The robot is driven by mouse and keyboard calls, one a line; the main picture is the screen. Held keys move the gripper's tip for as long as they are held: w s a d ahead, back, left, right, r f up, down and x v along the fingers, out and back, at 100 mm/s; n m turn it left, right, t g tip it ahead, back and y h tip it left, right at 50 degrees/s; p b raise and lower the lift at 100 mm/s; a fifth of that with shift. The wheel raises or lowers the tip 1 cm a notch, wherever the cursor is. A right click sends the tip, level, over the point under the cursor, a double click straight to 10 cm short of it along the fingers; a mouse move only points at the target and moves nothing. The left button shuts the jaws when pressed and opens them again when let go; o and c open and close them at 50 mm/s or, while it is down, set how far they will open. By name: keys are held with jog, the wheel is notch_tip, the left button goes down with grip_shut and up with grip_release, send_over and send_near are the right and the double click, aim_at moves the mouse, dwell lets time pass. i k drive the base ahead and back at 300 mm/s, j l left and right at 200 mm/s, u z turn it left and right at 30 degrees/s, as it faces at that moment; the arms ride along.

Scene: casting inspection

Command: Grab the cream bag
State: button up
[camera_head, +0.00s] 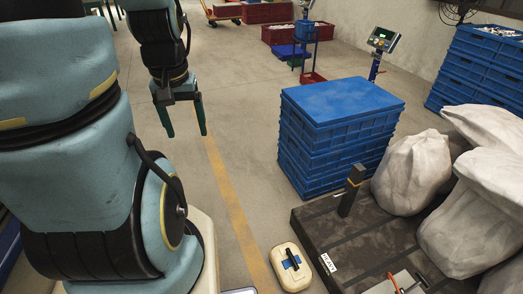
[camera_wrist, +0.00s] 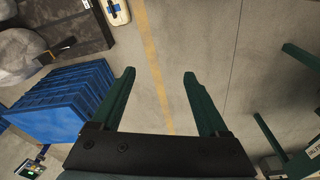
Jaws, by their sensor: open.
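A cream bag-like case (camera_head: 286,277) with a dark and blue handle on top lies on the floor beside a dark platform, at the bottom middle of the head view. It also shows at the top edge of the wrist view (camera_wrist: 119,19), partly cut off. My gripper (camera_head: 188,135) is open and empty, pointing down above the bare floor. It is well apart from the cream bag, farther back and to the left in the head view. In the wrist view its two green fingers (camera_wrist: 159,73) are spread with only floor between them.
A stack of blue crates (camera_head: 335,127) stands right of my gripper. The dark platform (camera_head: 315,220) carries large grey-white sacks (camera_head: 412,175) and an upright dark post (camera_head: 351,190). More blue crates (camera_head: 480,65) stand at the right. The floor along the yellow line (camera_head: 228,190) is clear.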

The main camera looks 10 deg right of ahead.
aim_at(293, 271)
jog(key=i+j, duration=0.2)
jog(key=i, duration=0.2)
jog(key=i+j, duration=0.2)
jog(key=i, duration=0.2)
jog(key=i+z, duration=0.1)
jog(key=z, duration=0.3)
jog(key=i+j+z, duration=0.1)
jog(key=z, duration=0.35)
jog(key=j+z, duration=0.1)
jog(key=z, duration=0.3)
jog(key=i+j+z, duration=0.1)
jog(key=z, duration=0.35)
